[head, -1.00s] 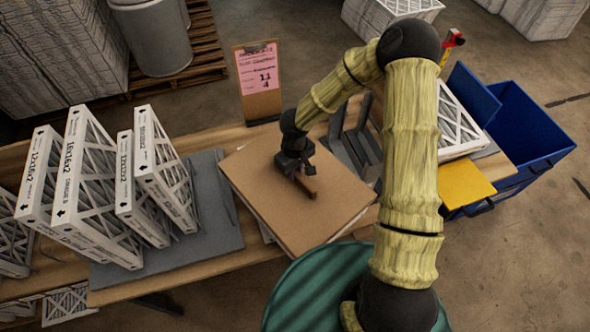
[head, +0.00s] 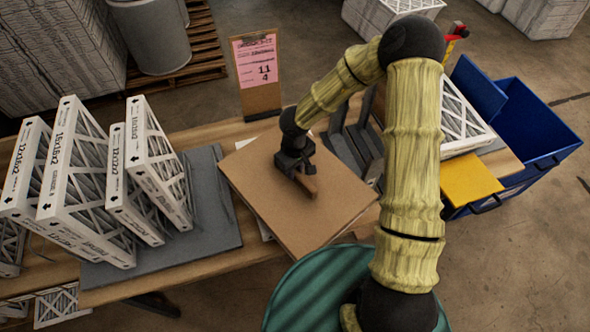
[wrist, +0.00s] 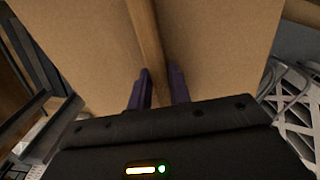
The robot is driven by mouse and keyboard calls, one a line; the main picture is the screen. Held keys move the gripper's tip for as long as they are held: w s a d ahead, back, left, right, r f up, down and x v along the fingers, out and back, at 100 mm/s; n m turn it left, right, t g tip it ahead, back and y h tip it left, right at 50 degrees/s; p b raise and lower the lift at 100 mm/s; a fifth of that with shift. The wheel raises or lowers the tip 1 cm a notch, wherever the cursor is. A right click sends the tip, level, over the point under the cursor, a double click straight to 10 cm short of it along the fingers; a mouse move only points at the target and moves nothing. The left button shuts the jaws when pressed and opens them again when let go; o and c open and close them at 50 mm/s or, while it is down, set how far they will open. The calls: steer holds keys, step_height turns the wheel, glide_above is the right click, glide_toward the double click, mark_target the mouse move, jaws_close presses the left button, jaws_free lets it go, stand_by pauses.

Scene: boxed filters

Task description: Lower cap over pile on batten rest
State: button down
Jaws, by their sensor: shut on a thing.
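The cap is a flat brown board (head: 262,205) with a wooden bar handle (head: 306,185) on its top. My gripper (head: 302,174) is shut on the bar handle near the middle of the cap. In the wrist view the two dark fingers (wrist: 160,88) stand on either side of the bar (wrist: 147,40), and the cap (wrist: 90,45) fills the upper middle. A pale edge of the pile (head: 266,232) shows under the cap's left side. The rest of the pile and the battens are hidden by the cap, so I cannot tell whether the cap touches the pile.
Upright white boxed filters (head: 75,175) stand on a grey mat (head: 222,228) at left. A clipboard with a pink sheet (head: 257,70) stands behind. Dark grey upright dividers (head: 352,150) are close to the cap's right. A blue bin (head: 530,120) and yellow pad (head: 470,180) are further right.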

steer(key=shift+f+b, duration=0.35)
steer(key=shift+f, duration=0.05)
steer(key=shift+f+p, duration=0.4)
steer(key=shift+f, duration=1.2)
steer(key=c, duration=1.2)
jaws_free()
steer(key=shift+r, duration=0.1)
step_height(320, 180, up, 17)
steer(key=shift+p, duration=0.35)
